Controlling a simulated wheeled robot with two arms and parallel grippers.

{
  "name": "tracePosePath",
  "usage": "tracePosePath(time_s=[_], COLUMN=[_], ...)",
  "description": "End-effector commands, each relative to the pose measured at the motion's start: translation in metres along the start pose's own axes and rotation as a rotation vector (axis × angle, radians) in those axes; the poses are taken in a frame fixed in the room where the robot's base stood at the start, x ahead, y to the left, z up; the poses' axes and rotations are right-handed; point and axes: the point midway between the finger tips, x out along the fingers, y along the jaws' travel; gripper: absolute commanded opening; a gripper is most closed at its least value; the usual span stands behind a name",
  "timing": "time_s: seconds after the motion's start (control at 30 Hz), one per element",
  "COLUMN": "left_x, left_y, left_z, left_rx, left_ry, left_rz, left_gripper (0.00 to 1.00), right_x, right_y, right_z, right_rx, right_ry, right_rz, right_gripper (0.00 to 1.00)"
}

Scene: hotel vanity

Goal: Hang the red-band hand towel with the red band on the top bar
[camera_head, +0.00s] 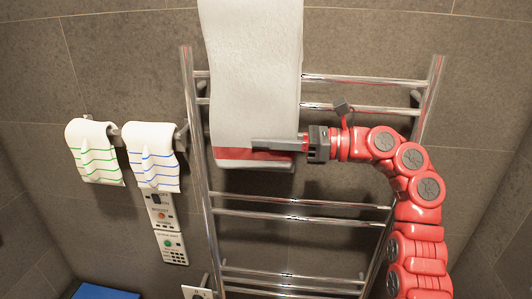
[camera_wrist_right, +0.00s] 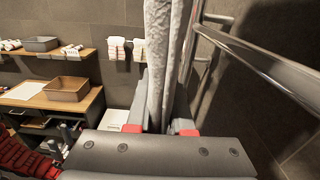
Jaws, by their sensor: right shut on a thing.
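The white hand towel (camera_head: 252,70) with a red band (camera_head: 235,155) hangs upright in front of the chrome towel rack (camera_head: 428,90). Its upper end runs out of the top of the head view. The band is at its lower end, below the top bar (camera_head: 355,79). My right gripper (camera_head: 280,146) comes from the right and is shut on the towel, a finger lying across its front just above the band. In the right wrist view the towel (camera_wrist_right: 160,60) stands edge-on between the fingers, beside the rack bars (camera_wrist_right: 265,60). My left gripper is not in view.
Lower rack bars (camera_head: 300,200) are bare. Two small towels, green-striped (camera_head: 95,155) and blue-striped (camera_head: 150,160), hang at the left above a control panel (camera_head: 167,230). The wrist view shows a wooden shelf (camera_wrist_right: 88,53) and a counter with a box (camera_wrist_right: 66,90).

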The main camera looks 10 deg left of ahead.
Motion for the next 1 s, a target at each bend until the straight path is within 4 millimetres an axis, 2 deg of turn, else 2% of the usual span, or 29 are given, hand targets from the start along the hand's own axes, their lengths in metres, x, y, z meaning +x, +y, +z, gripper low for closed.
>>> tracePosePath(time_s=[0.1,0.33,0.57,1.0], left_x=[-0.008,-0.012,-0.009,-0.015], left_y=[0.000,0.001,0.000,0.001], left_z=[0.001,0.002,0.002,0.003], left_rx=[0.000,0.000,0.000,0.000], left_ry=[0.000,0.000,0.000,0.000], left_rz=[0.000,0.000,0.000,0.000], left_gripper=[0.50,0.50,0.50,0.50], right_x=[0.000,0.000,0.000,-0.001], right_y=[-0.011,-0.031,-0.051,-0.051], right_z=[-0.002,-0.001,0.001,-0.040], right_rx=[0.004,0.004,0.005,0.004], right_ry=[-0.001,-0.002,-0.003,-0.004], right_rz=[-0.001,-0.002,-0.002,-0.002], right_gripper=[0.00,0.00,0.00,0.00])
